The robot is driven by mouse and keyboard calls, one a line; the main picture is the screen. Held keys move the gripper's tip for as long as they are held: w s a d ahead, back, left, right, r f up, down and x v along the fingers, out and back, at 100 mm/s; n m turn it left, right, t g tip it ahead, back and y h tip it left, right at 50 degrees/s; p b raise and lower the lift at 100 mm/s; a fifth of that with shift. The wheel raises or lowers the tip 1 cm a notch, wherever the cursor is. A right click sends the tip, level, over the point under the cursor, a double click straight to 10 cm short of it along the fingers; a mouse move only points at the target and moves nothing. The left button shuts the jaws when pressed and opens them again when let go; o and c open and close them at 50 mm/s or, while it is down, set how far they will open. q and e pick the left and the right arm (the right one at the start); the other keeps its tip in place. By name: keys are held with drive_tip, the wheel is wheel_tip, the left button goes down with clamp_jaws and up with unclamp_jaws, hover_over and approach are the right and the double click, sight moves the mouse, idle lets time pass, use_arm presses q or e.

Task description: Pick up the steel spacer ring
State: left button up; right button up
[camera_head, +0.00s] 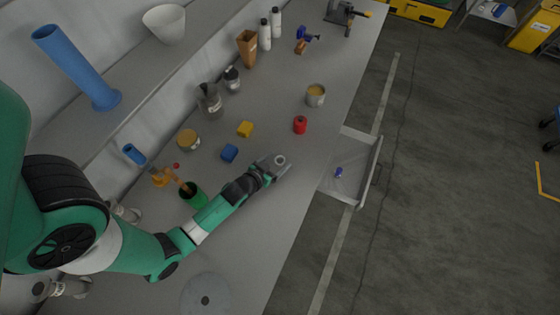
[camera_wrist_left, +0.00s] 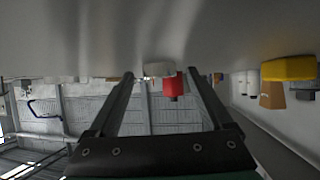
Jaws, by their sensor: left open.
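The steel spacer ring (camera_head: 281,160) is a small grey ring lying on the grey bench near its front edge. My left gripper (camera_head: 279,165) is low over the bench at the ring, and its fingers are open. In the left wrist view, which shows the bench at the top, a pale grey piece that looks like the ring (camera_wrist_left: 156,70) lies between the two spread fingers (camera_wrist_left: 160,74). I cannot tell whether either finger touches it. My right gripper is not in view.
A red can (camera_head: 300,125) stands beyond the ring; it also shows in the left wrist view (camera_wrist_left: 174,88). A blue block (camera_head: 229,153) and a yellow block (camera_head: 245,129) lie to the left. An open drawer (camera_head: 352,186) juts out at right. A green cup (camera_head: 196,196) stands beside my left arm.

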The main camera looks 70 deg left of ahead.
use_arm(q)
clamp_jaws()
idle(0.4)
drive_tip(key=shift+r, duration=0.3)
drive_tip(key=d+r, duration=0.1)
drive_tip(key=r, duration=0.1)
drive_tip(key=d+r+p, duration=0.1)
drive_tip(key=r, duration=0.1)
drive_tip(key=d+r+p, duration=0.1)
drive_tip(key=r, duration=0.1)
drive_tip(key=shift+s, duration=0.3)
drive_tip(key=s+d+r+p, duration=0.3)
drive_tip(key=d+r+p, duration=0.2)
drive_tip(key=d, duration=0.5)
drive_tip(key=shift+s+d+r+p, duration=0.15)
drive_tip(key=shift+d+r+p, duration=0.2)
drive_tip(key=shift+r, duration=0.45)
